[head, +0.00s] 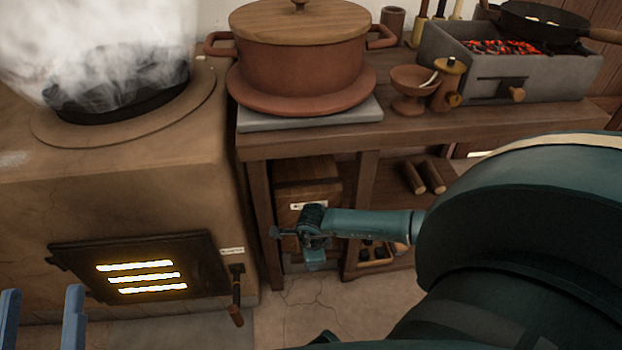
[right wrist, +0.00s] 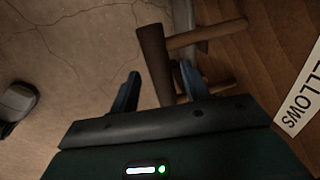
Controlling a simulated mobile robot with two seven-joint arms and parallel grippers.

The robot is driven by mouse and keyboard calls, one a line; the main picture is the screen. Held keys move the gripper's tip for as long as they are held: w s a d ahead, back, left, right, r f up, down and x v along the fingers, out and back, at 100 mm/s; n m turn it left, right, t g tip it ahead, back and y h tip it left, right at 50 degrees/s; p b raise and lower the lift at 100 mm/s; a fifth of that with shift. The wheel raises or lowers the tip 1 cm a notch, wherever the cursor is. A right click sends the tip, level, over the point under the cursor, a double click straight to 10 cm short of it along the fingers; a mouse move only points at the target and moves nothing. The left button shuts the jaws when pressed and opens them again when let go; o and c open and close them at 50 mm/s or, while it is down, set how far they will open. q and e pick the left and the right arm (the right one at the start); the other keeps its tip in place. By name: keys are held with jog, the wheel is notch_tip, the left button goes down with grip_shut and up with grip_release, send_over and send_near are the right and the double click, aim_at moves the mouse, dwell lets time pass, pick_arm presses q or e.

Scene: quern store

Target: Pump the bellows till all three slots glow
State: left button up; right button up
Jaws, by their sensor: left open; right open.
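The stove's dark door (head: 140,250) has three slots (head: 140,276), and all three glow bright yellow. Under the table a wooden box (head: 308,180) carries a white label, too small to read in the head view. In the right wrist view the label (right wrist: 298,95) shows "LLOWS", its start cut off. My right gripper (head: 295,237) is in front of this box, small and partly hidden by its own wrist. In the right wrist view its open fingers (right wrist: 160,85) are either side of a wooden handle bar (right wrist: 155,65); I cannot tell if they touch it. My left gripper (head: 42,310) is open and empty at the lower left.
A lever (head: 236,300) hangs beside the stove door. Steam rises from a dark pan (head: 120,98) on the stove. A lidded clay pot (head: 300,65), a goblet (head: 411,90) and a brazier (head: 500,70) stand on the table. Cracked floor (head: 310,300) is free in front.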

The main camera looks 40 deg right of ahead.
jog(key=r+p, duration=0.1)
jog(key=r, duration=0.2)
jog(key=shift+s+a+r+p, duration=0.2)
jog(key=shift+r+p, duration=0.1)
jog(key=shift+p, duration=0.1)
pick_arm(q)
jog(key=p, duration=0.1)
jog(key=f+y+p, duration=0.1)
jog(key=s+f+g+y+p, duration=0.1)
jog(key=shift+a+p, duration=0.25)
jog(key=shift+p, duration=0.15)
pick_arm(e)
notch_tip(320, 180, up, 9)
jog(key=s, duration=0.1)
jog(key=shift+s+a, duration=0.35)
jog(key=shift+a, duration=0.1)
jog(key=shift+f, duration=0.1)
